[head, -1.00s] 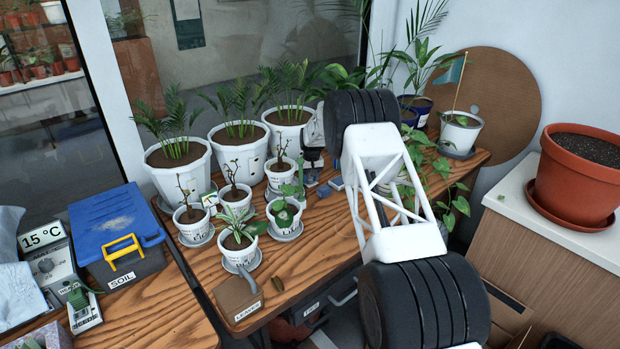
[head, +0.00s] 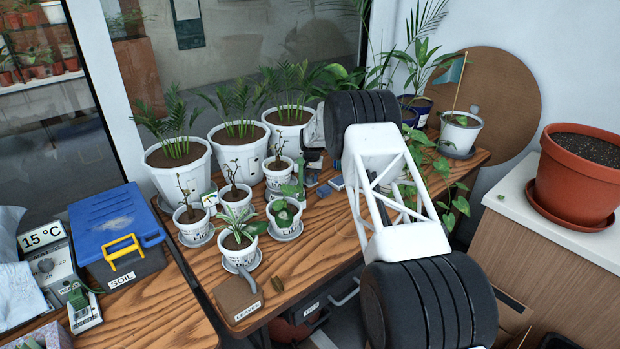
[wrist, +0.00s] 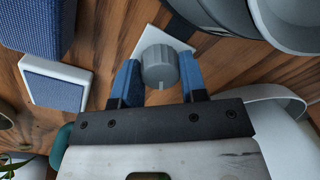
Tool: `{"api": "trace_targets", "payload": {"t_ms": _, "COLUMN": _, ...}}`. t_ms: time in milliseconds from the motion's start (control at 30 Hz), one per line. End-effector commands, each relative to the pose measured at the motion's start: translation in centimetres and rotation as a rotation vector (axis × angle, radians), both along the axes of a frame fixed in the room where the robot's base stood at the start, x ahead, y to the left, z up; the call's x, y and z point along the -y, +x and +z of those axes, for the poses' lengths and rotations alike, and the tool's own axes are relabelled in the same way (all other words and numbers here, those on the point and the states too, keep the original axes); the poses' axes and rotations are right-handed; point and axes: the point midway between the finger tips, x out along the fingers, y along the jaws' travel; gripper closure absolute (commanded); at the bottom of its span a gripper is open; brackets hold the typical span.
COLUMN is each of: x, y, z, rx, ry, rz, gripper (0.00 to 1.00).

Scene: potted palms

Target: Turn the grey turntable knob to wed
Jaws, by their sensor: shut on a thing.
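The grey knob (wrist: 160,64) sits on a small white square plate (wrist: 146,40) on the wooden table in the wrist view. My gripper (wrist: 159,76) has a blue-padded finger on each side of the knob and is shut on it. A thin pale mark on the knob's side points towards the gripper's palm. No day lettering is legible on the plate, part of which is hidden by the fingers and knob. In the head view my gripper is small and dark near the palms, and I cannot make out the knob there.
A blue pad in a white frame (wrist: 56,85) and a blue block (wrist: 38,22) lie left of the fingers. A grey rounded rim (wrist: 290,14) is close on the right. In the head view, potted palms (head: 238,133) and small labelled pots (head: 238,248) crowd the table.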

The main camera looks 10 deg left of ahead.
Motion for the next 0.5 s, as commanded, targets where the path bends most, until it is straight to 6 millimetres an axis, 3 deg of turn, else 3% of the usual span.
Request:
{"api": "trace_targets", "payload": {"t_ms": 133, "x": -0.03, "y": -0.06, "z": -0.07, "rx": -0.001, "ry": 0.0, "rz": 0.001, "gripper": 0.85}}
{"api": "trace_targets", "payload": {"t_ms": 167, "x": -0.03, "y": -0.06, "z": -0.07, "rx": -0.001, "ry": 0.0, "rz": 0.001, "gripper": 0.58}}
{"api": "trace_targets", "payload": {"t_ms": 300, "x": -0.02, "y": -0.04, "z": -0.05, "rx": -0.001, "ry": 0.0, "rz": 0.001, "gripper": 0.36}}
{"api": "trace_targets", "payload": {"t_ms": 500, "x": -0.01, "y": -0.02, "z": -0.02, "rx": 0.0, "ry": 0.0, "rz": 0.001, "gripper": 0.35}}
